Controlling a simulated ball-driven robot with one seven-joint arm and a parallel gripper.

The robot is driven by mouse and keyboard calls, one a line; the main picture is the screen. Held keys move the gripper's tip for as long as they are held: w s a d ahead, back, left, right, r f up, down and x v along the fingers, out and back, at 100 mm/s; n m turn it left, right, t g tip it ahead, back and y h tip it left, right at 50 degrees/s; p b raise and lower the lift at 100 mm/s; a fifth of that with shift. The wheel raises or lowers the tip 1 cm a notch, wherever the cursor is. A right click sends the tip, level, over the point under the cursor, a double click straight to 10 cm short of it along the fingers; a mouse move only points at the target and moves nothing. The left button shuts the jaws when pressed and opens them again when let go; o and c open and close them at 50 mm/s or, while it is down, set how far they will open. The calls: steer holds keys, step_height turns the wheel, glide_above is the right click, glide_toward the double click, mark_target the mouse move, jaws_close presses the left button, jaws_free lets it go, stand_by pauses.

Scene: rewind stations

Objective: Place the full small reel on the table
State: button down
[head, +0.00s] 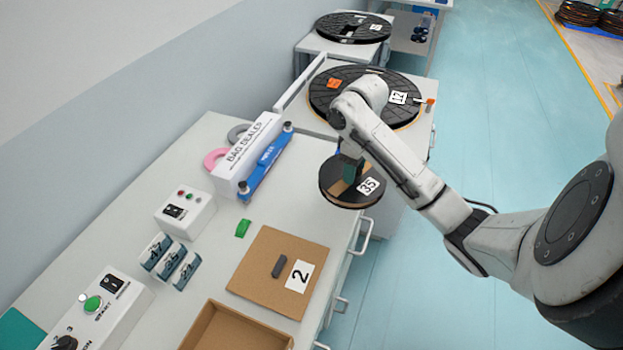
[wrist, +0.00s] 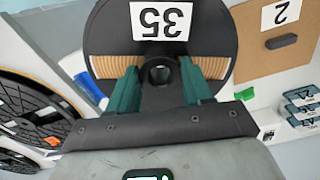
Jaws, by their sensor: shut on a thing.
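The small reel (head: 339,189) is black, with a white label reading 35 and a tan band of wound material. My gripper (head: 352,172) is shut on it and holds it in the air beside the table's right edge. In the wrist view the reel (wrist: 210,25) shows between and beyond the green fingers of my gripper (wrist: 160,82), with tan windings at both sides of its hub. The white table (head: 205,250) stands to the left of the reel in the head view.
A brown board (head: 252,280) labelled 2 with a dark bar, an open cardboard box (head: 225,335), a bag sealer (head: 247,155), a control box (head: 187,215) and a green piece (head: 243,228) occupy the table. Large reels (head: 325,95) stand behind. Bare table shows right of the sealer.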

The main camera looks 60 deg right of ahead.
mark_target(333, 157)
steer(key=w+d+f+b, duration=0.1)
steer(key=w+b, duration=0.1)
steer(key=w+d+f+b, duration=0.2)
steer(key=w, duration=0.1)
steer(key=w+d+f+b, duration=0.1)
steer(key=w+b, duration=0.1)
steer(key=shift+w+d+f+b, duration=0.15)
steer(key=shift+w+b, duration=0.2)
steer(key=shift+b, duration=0.05)
steer(key=w+f, duration=0.1)
steer(key=w+d+f, duration=0.1)
steer(key=f, duration=0.1)
steer(key=w+d+f+p, duration=0.1)
steer(key=f, duration=0.1)
steer(key=shift+w+d, duration=0.15)
steer(key=shift+w, duration=0.2)
steer(key=shift+f+p, duration=0.45)
steer(key=shift+f, duration=1.2)
steer(key=shift+f, duration=0.15)
steer(key=shift+c, duration=2.4)
jaws_free()
step_height(333, 157, up, 12)
steer(key=b, duration=0.1)
